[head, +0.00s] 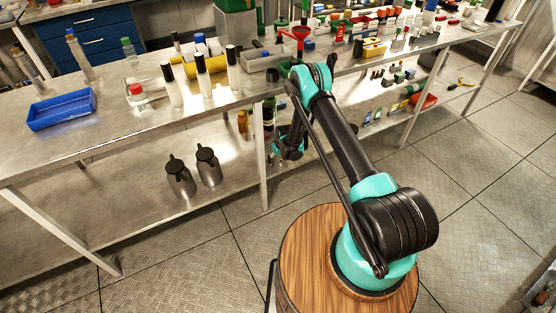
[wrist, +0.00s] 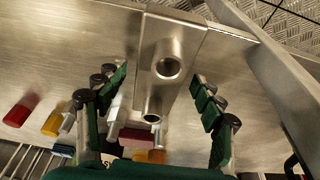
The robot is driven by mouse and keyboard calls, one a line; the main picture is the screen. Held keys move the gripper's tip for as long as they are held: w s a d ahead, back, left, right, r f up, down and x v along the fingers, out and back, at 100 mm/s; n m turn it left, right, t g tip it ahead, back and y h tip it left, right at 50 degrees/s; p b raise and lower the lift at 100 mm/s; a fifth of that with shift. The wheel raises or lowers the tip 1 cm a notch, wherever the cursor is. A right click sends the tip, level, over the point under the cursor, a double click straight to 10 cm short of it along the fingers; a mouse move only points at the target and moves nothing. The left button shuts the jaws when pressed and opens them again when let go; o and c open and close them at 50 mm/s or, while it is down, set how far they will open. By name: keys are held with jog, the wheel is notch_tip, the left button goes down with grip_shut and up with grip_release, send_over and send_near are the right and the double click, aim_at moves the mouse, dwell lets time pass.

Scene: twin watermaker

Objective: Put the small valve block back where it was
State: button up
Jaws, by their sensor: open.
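In the wrist view, a steel block with two round, open-ended stubs (wrist: 172,40) stands between and beyond the green finger pads of my gripper (wrist: 160,85). It looks like a valve block, but I cannot be sure it is the small one. The pads are apart, and I see a gap on each side of the block. In the head view, my gripper (head: 289,141) is low beside the bench's lower shelf, partly hidden by my arm. I cannot pick out the block in the head view.
A red piece (wrist: 20,110) and a yellow piece (wrist: 54,122) lie left of my gripper in the wrist view. Two dark-topped jugs (head: 194,170) stand on the lower shelf (head: 110,215). A bench leg (head: 262,165) is close to my gripper. The upper bench is crowded.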

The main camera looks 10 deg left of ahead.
jog(key=s+d+r, duration=0.1)
jog(key=d+r, duration=0.2)
jog(key=r, duration=0.6)
jog(key=s+d+r+m, duration=0.1)
jog(key=s+d+r, duration=0.15)
jog(key=r, duration=0.55)
jog(key=s+d+r, duration=0.1)
jog(key=d+r, duration=0.2)
jog(key=r, duration=0.6)
jog(key=s+d+r+m+t, duration=0.1)
jog(key=s+d+r, duration=0.3)
jog(key=r, duration=0.2)
jog(key=s+d+r+m, duration=0.1)
jog(key=s+d+r, duration=0.25)
jog(key=r, duration=0.25)
jog(key=s+d+r+m, duration=0.1)
jog(key=s+d, duration=0.3)
jog(key=s, duration=0.4)
jog(key=s+d+r+m+h, duration=0.1)
jog(key=s+d+r, duration=0.2)
jog(key=s, duration=0.6)
jog(key=s+d+r+m, duration=0.1)
jog(key=s+d+r, duration=0.2)
jog(key=s+d, duration=0.3)
jog(key=shift+s+m+t+h, duration=0.3)
jog(key=shift+s+m+t, duration=0.1)
jog(key=shift+s, duration=0.95)
